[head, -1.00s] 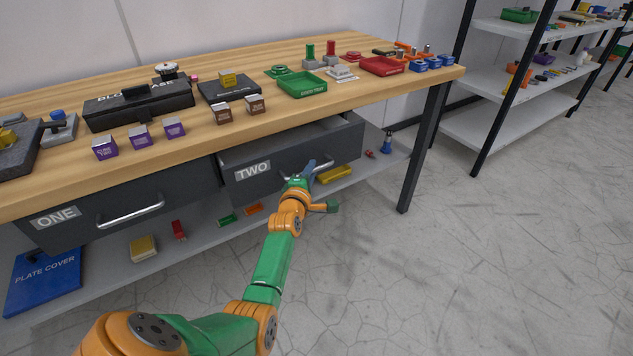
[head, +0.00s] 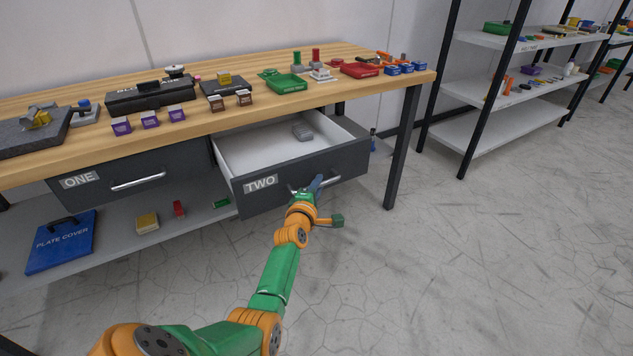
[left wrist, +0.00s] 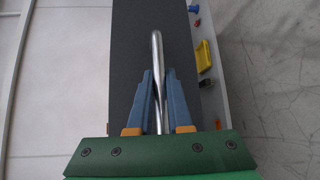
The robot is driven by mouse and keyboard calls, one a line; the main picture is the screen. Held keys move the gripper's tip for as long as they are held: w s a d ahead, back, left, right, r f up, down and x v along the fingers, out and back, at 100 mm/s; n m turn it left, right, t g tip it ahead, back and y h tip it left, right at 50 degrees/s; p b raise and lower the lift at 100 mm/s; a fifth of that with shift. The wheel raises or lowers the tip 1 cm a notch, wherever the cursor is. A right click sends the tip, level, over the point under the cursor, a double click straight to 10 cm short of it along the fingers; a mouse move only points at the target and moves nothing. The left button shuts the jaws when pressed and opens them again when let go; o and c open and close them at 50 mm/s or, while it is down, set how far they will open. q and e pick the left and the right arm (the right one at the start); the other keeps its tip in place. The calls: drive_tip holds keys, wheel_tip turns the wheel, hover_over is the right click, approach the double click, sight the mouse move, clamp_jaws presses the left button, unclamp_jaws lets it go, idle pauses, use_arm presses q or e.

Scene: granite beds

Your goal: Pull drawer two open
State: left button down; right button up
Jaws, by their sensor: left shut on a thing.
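Drawer two (head: 235,195), dark grey with a white TWO label, stands well out from under the wooden bench top in the head view. In the left wrist view the blue fingers (left wrist: 160,95) sit on either side of the handle (left wrist: 157,60), against the dark drawer front (left wrist: 130,50). My right gripper is not in view.
Drawer one (head: 100,185) is shut at the left. The bench top (head: 220,125) carries blocks, trays and fixtures. A lower shelf holds a blue plate cover (head: 62,242). A bench leg (head: 403,150) stands right of the drawer. The floor in front is clear.

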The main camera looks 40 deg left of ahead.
use_arm(q)
drive_tip(key=shift+d, duration=0.15)
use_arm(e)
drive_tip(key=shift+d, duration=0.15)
use_arm(q)
drive_tip(key=c, duration=0.8)
unclamp_jaws()
drive_tip(key=shift+c, duration=0.2)
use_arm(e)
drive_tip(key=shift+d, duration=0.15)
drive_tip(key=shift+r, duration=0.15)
use_arm(q)
drive_tip(key=p+v, duration=0.3)
drive_tip(key=v, duration=0.4)
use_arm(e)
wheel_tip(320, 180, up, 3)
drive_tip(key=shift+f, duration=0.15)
use_arm(q)
drive_tip(key=shift+d, duration=0.1)
